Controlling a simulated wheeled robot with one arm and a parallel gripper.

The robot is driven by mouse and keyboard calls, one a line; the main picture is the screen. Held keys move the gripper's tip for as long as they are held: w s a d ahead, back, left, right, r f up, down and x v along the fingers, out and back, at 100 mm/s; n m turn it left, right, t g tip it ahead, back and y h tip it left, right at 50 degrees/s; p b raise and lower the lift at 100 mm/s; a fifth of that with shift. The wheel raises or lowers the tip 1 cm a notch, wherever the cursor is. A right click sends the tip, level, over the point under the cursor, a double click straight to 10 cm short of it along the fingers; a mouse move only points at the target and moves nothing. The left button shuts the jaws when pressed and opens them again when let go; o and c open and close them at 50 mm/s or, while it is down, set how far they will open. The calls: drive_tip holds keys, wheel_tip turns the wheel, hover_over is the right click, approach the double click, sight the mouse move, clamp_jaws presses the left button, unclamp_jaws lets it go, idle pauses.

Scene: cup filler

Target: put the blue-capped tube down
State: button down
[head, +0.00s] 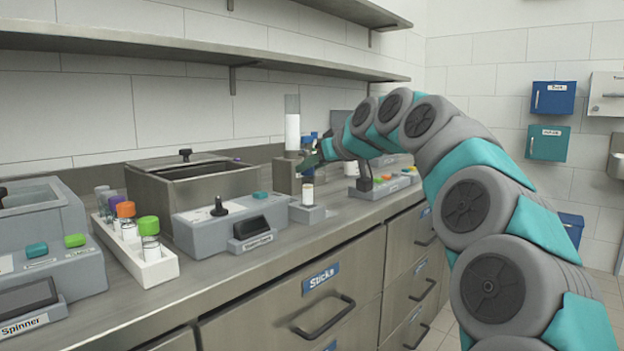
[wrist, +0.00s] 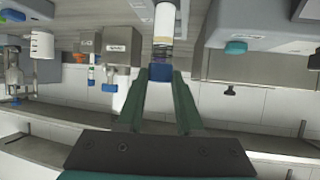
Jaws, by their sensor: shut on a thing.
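My gripper (head: 313,160) is shut on the blue cap (wrist: 160,73) of a tube, which lies between the two fingers in the wrist view. The tube's clear body and white lower part (wrist: 164,20) stretch away from the fingers. In the head view the tube's white lower part (head: 307,194) shows below my gripper, upright, at a small grey block (head: 312,213) on the counter. The fingers largely hide the cap there. I cannot tell whether the tube's bottom rests on the block.
A white rack (head: 160,268) with several capped tubes stands at the left. A grey machine (head: 195,233) with a black knob is left of the block. Wall shelves (head: 190,45) hang above. Counter front is clear.

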sight(311, 180)
drive_tip(key=shift+f, duration=1.5)
drive_tip(key=shift+f, duration=0.2)
drive_tip(key=c, duration=0.6)
unclamp_jaws()
drive_tip(key=shift+o, duration=0.2)
drive_tip(key=shift+r, duration=0.1)
